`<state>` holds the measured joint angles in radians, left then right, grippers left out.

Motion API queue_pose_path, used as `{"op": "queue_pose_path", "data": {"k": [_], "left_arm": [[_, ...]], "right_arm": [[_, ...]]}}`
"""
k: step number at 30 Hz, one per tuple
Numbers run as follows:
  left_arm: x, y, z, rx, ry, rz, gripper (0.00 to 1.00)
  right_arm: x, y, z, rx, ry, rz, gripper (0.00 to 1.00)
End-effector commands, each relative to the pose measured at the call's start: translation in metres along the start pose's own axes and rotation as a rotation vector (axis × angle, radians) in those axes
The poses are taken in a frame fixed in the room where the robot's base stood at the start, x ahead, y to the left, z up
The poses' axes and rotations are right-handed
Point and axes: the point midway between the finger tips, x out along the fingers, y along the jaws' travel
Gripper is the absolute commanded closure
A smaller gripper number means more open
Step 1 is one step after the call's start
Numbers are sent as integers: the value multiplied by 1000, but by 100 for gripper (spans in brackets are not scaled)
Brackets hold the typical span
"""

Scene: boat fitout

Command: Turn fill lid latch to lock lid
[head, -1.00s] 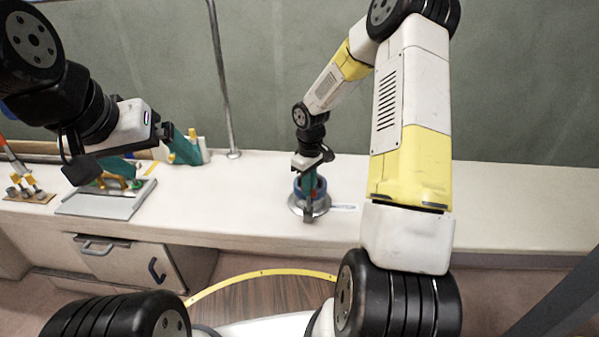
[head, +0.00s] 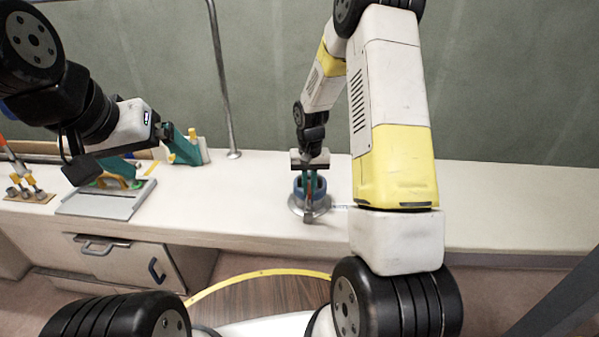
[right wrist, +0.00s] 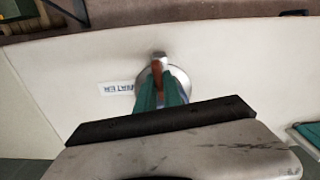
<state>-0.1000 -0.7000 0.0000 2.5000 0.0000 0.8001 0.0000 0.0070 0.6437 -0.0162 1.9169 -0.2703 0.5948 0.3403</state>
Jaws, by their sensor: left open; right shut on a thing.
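The fill fitting (head: 297,205) is a blue ring on a round metal flange on the white counter, right of the middle of the head view. My right gripper (head: 310,195) points down over it, its teal fingers shut on the reddish-brown latch (right wrist: 157,76), seen between the fingertips in the right wrist view. The fingers and the gripper body hide much of the lid and ring there. A label reading "WATER" (right wrist: 117,88) lies beside the flange. My left gripper (head: 150,158) is open and empty, above the counter's left part.
A grey tray (head: 90,207) with tools lies on the left of the counter, near a small stand with yellow-capped pieces (head: 28,192).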

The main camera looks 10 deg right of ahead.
Motion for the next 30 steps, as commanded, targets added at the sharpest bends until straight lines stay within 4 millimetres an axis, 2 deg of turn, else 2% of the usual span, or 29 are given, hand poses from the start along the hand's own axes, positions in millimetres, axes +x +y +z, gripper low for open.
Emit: {"op": "queue_pose_path", "data": {"k": [20, 21, 24, 30], "left_arm": [[0, 0, 0, 0, 0, 0, 6], [0, 0, 0, 0, 0, 0, 6], [0, 0, 0, 0, 0, 0, 6], [0, 0, 0, 0, 0, 0, 6]], "right_arm": [[-1, 0, -1, 67, 4, -1, 100], [-1, 0, -1, 67, 4, -1, 87], [-1, 0, -1, 66, 3, -1, 68], [0, 0, 0, 66, 1, 0, 67]]}}
